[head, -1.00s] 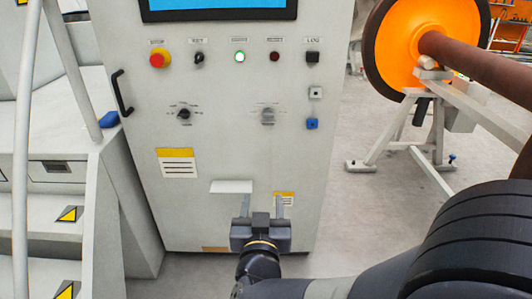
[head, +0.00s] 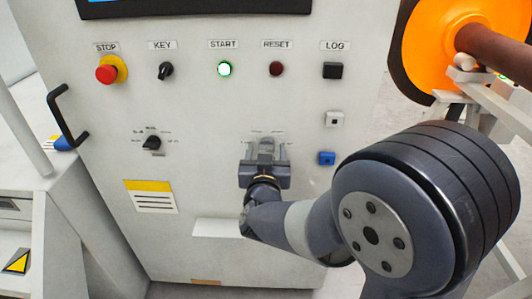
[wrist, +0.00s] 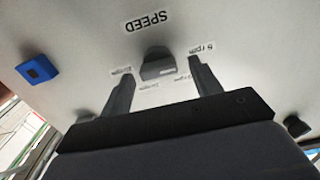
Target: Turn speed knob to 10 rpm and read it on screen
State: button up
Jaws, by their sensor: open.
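The speed knob is a grey block-shaped knob (wrist: 158,66) under the SPEED label (wrist: 148,20) in the wrist view, where the picture is upside down. Small rpm labels surround it; one appears to read 5 rpm (wrist: 202,48). My gripper (wrist: 160,82) is open, its two fingers on either side of the knob with gaps, not visibly touching it. In the head view my gripper (head: 265,150) is in front of the knob and hides much of it. The screen (head: 190,5) shows only its lower edge at the top, so no reading is visible.
A blue button (head: 326,158) sits right of my gripper. A small shelf (head: 225,228) protrudes below.

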jog(key=shift+c, duration=0.2)
jog(key=c, duration=1)
jog(key=shift+o, duration=0.2)
jog(key=shift+f+m+b, duration=0.1)
jog(key=shift+m+b, duration=0.2)
jog(key=shift+b, duration=0.1)
jog(key=shift+m+b, duration=0.5)
jog(key=shift+b, duration=0.05)
jog(key=m+b, duration=0.4)
jog(key=shift+d+f, duration=0.15)
jog(key=m+b, duration=0.4)
jog(key=m, duration=0.2)
jog(key=shift+d, duration=0.1)
